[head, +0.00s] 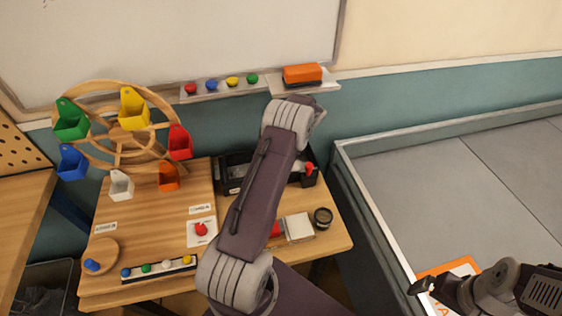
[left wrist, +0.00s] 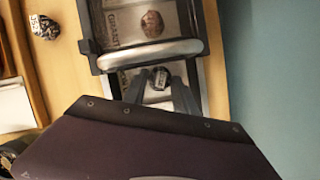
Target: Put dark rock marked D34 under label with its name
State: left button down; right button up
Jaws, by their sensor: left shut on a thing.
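In the left wrist view, my left gripper (left wrist: 162,95) is shut on a small dark rock (left wrist: 160,77) with a pale mark too small to read. The rock is at or over the near part of a dark tray (left wrist: 96,62) with labelled compartments; I cannot tell if it touches the bottom. A label (left wrist: 125,24), which seems to read granite, lies beside a brownish rock (left wrist: 152,24) in the tray's far part. In the head view, my left arm hides its gripper and part of the tray (head: 235,160). My right gripper (head: 425,286) is at the lower right, away from the desk.
Another dark rock (left wrist: 43,27) with a white mark lies on the desk outside the tray. A white box (head: 298,227) and a dark jar (head: 323,217) stand on the desk's right. A wheel with coloured bins (head: 128,135) stands at left. The wall is close behind the tray.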

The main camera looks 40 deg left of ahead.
pick_arm(q)
jog(key=shift+d, duration=0.1)
jog(key=c, duration=1)
grip_release()
jog(key=shift+f, duration=0.1)
jog(key=p+v, duration=0.1)
jog(key=v, duration=1.1)
jog(key=s+d+f+n+t+h, duration=0.1)
jog(key=s+d+n+t+h, duration=0.2)
jog(key=s+d+n, duration=0.9)
jog(key=s+d+h, duration=0.1)
jog(key=s+d, duration=0.5)
jog(key=s, duration=0.3)
jog(key=shift+n, duration=0.3)
